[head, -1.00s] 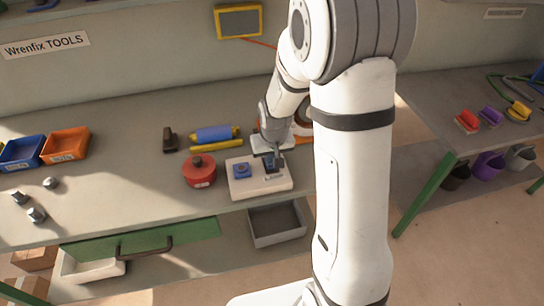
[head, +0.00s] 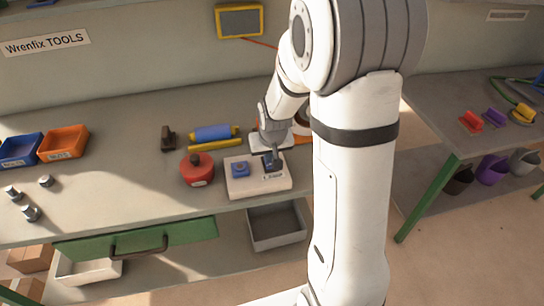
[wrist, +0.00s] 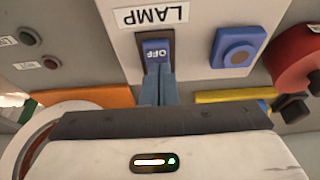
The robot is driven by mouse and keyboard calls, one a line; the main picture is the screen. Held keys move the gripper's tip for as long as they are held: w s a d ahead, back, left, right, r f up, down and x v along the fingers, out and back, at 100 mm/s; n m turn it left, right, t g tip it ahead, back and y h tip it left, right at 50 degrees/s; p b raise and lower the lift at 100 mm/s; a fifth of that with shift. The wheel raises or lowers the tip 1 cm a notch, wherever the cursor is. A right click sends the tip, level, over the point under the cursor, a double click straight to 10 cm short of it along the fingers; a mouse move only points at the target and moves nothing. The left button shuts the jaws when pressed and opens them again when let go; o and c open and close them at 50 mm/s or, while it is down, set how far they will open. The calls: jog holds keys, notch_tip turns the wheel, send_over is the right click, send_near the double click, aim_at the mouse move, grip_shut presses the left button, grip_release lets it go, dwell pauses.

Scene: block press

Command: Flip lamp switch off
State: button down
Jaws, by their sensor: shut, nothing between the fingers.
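The lamp switch (wrist: 158,50) is a blue rocker in a dark frame, with OFF on the face turned to the wrist camera. A LAMP label (wrist: 152,14) sits beside it on the pale switch box (head: 258,184). My gripper (wrist: 158,72) is shut and empty, its blue-grey fingertips at the OFF end of the rocker. I cannot tell whether they touch it or how the rocker is tilted. In the head view my gripper (head: 272,161) is over the right part of the box and hides most of the switch.
A square blue button (head: 240,169) is on the same box. A red round object (head: 197,170) with a dark knob stands close to its left. A blue cylinder (head: 213,132) and a yellow bar (head: 215,145) lie behind.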

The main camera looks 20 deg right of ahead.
aim_at(270, 164)
dwell(0.3)
jog(key=p+v, duration=0.1)
jog(key=v, duration=0.1)
jog(key=w+p+v, duration=0.1)
jog(key=p+v, duration=0.1)
jog(key=v, duration=0.1)
jog(key=shift+r, duration=0.25)
jog(key=s+b+v, duration=0.1)
jog(key=v, duration=0.7)
jog(key=shift+s+b, duration=0.4)
jog(key=shift+s, duration=0.15)
